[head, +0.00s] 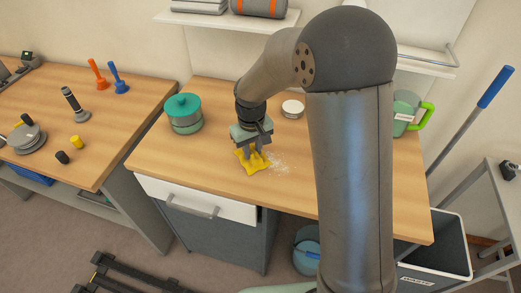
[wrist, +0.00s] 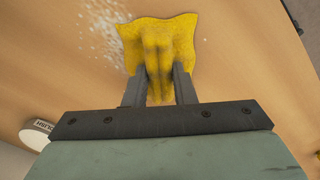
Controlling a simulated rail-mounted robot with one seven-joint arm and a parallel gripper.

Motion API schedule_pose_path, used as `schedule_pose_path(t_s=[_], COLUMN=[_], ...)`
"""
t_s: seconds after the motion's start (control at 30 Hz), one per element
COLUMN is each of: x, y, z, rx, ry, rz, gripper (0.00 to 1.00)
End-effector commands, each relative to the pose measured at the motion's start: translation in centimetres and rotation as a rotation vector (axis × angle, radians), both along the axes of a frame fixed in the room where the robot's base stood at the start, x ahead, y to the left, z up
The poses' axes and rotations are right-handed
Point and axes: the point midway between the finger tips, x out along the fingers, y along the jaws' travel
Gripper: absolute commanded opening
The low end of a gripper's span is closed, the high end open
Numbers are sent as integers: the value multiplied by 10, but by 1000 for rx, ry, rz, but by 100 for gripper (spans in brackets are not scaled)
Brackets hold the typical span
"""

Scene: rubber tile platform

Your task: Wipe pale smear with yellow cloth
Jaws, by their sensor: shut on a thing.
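The yellow cloth (head: 253,163) lies spread on the wooden worktop near its front edge, with its middle bunched up. My gripper (head: 255,153) points down and is shut on the bunched part. In the wrist view the cloth (wrist: 180,35) shows pinched between the two dark fingers of my gripper (wrist: 159,88). The pale smear (head: 279,162) is a speckled whitish patch just right of the cloth in the head view. In the wrist view the smear (wrist: 103,30) is beside the cloth's left edge. Any part of it under the cloth is hidden.
A teal-lidded pot (head: 184,113) stands left on the worktop (head: 190,160). A small white round container (head: 292,108) stands behind my gripper. A green watering can (head: 405,113) is at the right, partly behind my arm. The worktop between pot and cloth is clear.

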Motion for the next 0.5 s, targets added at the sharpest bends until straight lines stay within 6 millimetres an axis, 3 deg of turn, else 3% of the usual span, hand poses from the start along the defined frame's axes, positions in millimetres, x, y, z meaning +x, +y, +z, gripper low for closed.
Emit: schedule_pose_path(t_s=[0.33, 0.5], x=[8, 6], y=[18, 13], z=[-3, -3], rx=[0, 0], ry=[-1, 0], rz=[0, -2], gripper=[0, 0])
